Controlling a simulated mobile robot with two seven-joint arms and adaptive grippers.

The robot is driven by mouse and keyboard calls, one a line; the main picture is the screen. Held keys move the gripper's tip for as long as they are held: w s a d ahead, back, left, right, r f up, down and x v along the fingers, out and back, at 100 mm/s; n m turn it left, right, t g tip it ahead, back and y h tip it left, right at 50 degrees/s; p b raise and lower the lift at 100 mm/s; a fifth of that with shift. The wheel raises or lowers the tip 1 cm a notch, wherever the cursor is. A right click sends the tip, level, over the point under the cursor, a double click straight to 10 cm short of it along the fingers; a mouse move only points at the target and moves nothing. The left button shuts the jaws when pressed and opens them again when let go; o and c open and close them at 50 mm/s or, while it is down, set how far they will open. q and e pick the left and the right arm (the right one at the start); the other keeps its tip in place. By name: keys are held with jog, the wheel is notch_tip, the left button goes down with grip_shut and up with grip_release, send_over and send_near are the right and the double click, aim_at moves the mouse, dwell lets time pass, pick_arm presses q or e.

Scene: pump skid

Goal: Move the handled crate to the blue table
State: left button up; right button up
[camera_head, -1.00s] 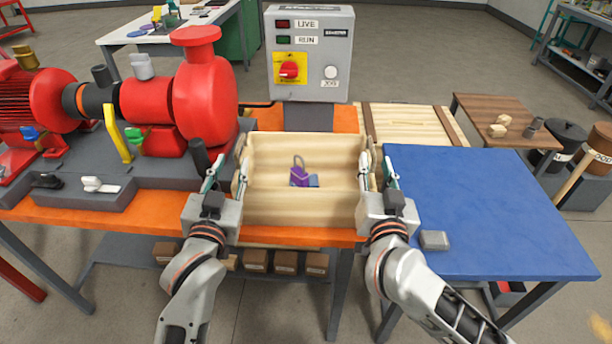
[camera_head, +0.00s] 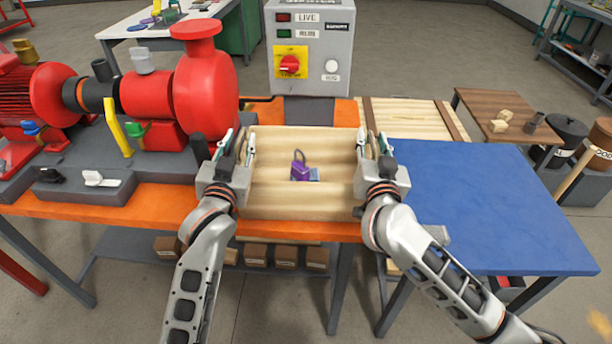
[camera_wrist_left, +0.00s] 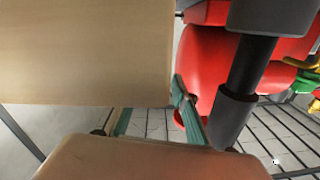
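The handled crate (camera_head: 297,205) is pale wood and sits on the orange bench, left of the blue table (camera_head: 490,210). A purple padlock (camera_head: 299,172) and a small bluish item lie inside it. My left gripper (camera_head: 236,146) is at the crate's left end, its fingers apart on either side of the end wall. In the left wrist view the crate wall (camera_wrist_left: 85,50) fills the upper left and partly hides one finger. My right gripper (camera_head: 374,146) is at the right end, fingers apart around that side. Contact with the handles cannot be made out.
The red pump (camera_head: 205,90) and its grey base stand close left of my left gripper. A grey control box (camera_head: 311,50) stands behind the crate. The blue table top is mostly clear, with a small grey block (camera_head: 437,234) near its left front edge.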

pick_arm(q)
grip_shut()
pick_arm(e)
grip_shut()
pick_arm(q)
jog(key=shift+r, duration=0.25)
pick_arm(e)
jog(key=shift+w+r, duration=0.1)
jog(key=shift+r, duration=0.1)
